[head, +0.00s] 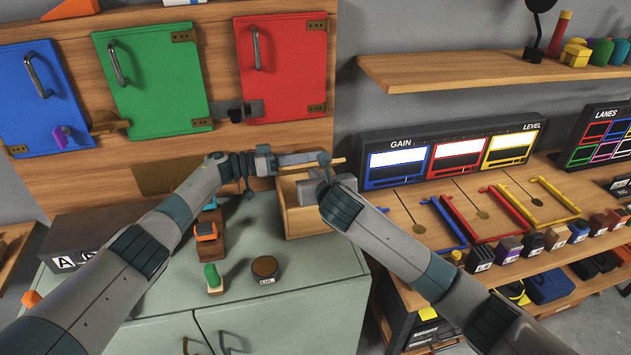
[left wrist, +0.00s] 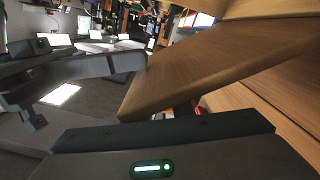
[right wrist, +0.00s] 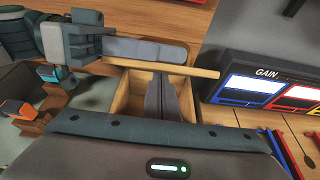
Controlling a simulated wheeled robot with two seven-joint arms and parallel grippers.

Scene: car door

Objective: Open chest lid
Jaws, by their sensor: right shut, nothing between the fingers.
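The wooden chest (head: 294,222) stands on the grey-green cabinet top. In the right wrist view its lid (right wrist: 205,73) shows edge-on as a thin strip, raised, with the box interior visible below. The lid also shows as a broad tilted board in the left wrist view (left wrist: 205,65). My left gripper (head: 300,158) reaches across from the left, its long grey finger lying along the lid; I cannot tell how far apart its fingers are. My right gripper (head: 312,190) is shut and empty, its fingertips (right wrist: 163,98) over the box opening.
Blue, green (head: 155,75) and red small doors are on the wooden panel behind. A green-handled stamp (head: 212,278) and a round dark-topped item (head: 265,268) stand in front of the chest. A wooden bench with gauges (head: 450,155) lies to the right.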

